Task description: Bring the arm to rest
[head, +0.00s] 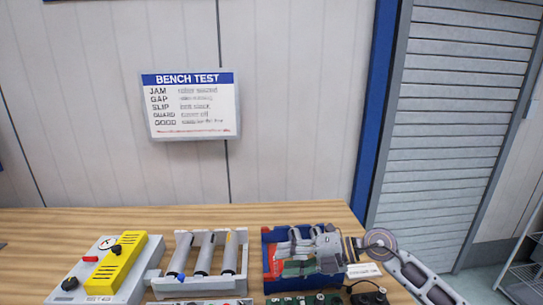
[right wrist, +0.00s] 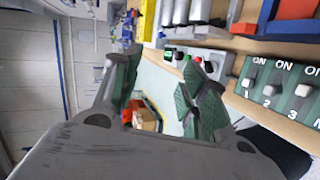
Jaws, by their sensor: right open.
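My right arm (head: 420,275) comes in from the right in the head view. My right gripper (head: 287,254) is in front of or over the blue bin (head: 267,236), pointing left; I cannot tell its exact height. In the right wrist view the two green-padded fingers of the right gripper (right wrist: 160,98) stand apart with nothing held between them. My left gripper is in neither view.
The wooden bench (head: 60,225) holds a grey unit with a yellow cover (head: 118,262) and a white tray of rollers (head: 160,280). A green switch panel (right wrist: 283,90) lies close to the right gripper. A "BENCH TEST" sign (head: 192,105) hangs on the wall.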

